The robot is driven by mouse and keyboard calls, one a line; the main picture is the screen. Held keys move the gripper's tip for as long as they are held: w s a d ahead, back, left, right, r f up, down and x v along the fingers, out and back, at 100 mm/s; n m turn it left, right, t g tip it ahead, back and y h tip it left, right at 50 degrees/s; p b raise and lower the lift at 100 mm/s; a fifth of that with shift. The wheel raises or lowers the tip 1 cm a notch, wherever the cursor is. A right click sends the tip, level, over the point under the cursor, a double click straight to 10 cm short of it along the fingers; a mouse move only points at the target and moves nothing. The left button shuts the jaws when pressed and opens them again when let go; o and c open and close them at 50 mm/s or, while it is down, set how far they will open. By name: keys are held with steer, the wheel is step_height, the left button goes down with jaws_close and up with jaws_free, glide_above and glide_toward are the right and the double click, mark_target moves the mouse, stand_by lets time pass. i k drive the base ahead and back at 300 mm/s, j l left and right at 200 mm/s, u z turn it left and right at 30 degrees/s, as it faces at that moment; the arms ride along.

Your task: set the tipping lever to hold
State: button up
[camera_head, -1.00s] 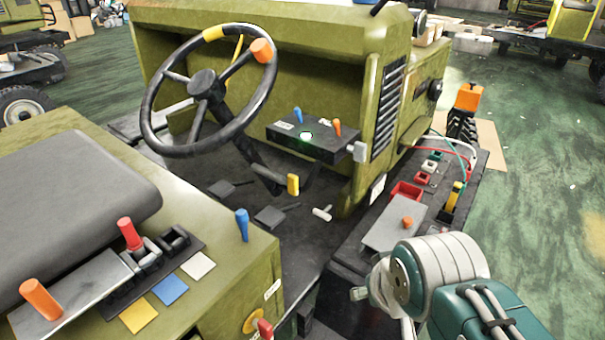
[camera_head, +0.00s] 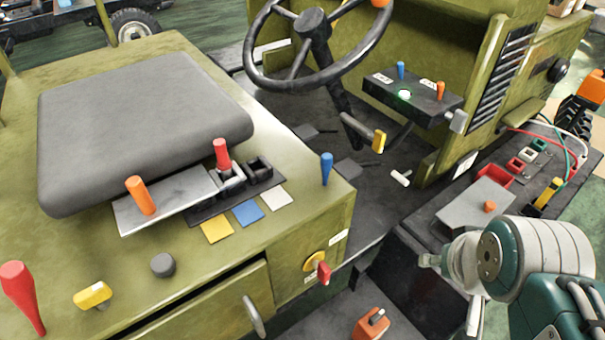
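A red-handled lever (camera_head: 222,155) stands in a black slotted gate (camera_head: 238,196) beside the seat. It looks to be in the middle of the gate, behind the blue patch (camera_head: 248,212). A yellow patch (camera_head: 216,230) lies to its left and a white patch (camera_head: 277,199) to its right. A grey metal plate (camera_head: 180,199) with an orange knob (camera_head: 140,195) lies at the gate's left end and seems to cover part of it. I cannot read which position is hold. My gripper (camera_head: 450,262) is at the lower right, far from the lever; its fingers are not clear.
A blue lever (camera_head: 327,168) stands near the box's right corner. A larger red lever (camera_head: 20,292), a yellow knob (camera_head: 93,295) and a black knob (camera_head: 163,265) are at the front left. The steering wheel (camera_head: 315,40) rises behind. A red-yellow switch (camera_head: 318,265) is on the side.

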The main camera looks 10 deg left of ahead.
mark_target(18, 284)
steer(key=u, duration=2.75)
steer(key=z, duration=0.15)
steer(key=j, duration=0.05)
